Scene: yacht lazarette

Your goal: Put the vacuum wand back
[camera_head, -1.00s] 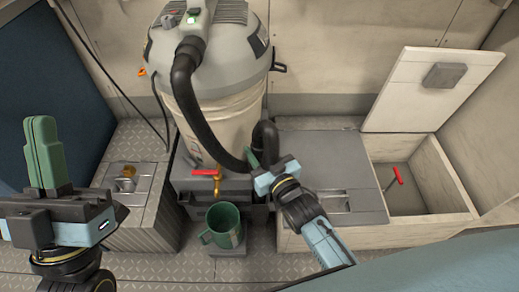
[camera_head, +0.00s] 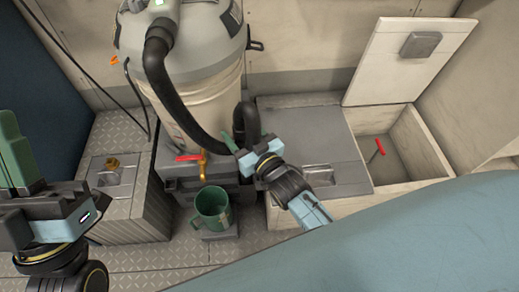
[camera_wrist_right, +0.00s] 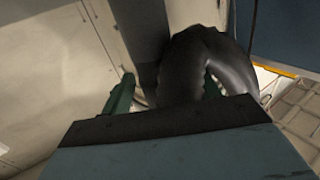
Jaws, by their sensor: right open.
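The vacuum (camera_head: 190,60) is a grey and cream drum at the back, left of centre. Its black ribbed hose (camera_head: 165,90) runs down from the top to the right and bends up in a loop (camera_head: 247,115). I cannot make out a separate wand. My right gripper (camera_head: 243,143) is open at the front of this loop. In the right wrist view its green fingers (camera_wrist_right: 165,92) stand apart, with the thick black bend (camera_wrist_right: 205,65) between and beyond them. I cannot tell whether they touch it. My left gripper (camera_head: 12,150) is upright at the left edge, partly cut off, away from the vacuum.
A green mug (camera_head: 212,208) stands below a brass tap with a red handle (camera_head: 188,158). A grey locker lid (camera_head: 305,145) lies under my right arm. An open bin (camera_head: 425,140) with a raised lid (camera_head: 400,75) is at right, a red-handled thing (camera_head: 380,147) inside.

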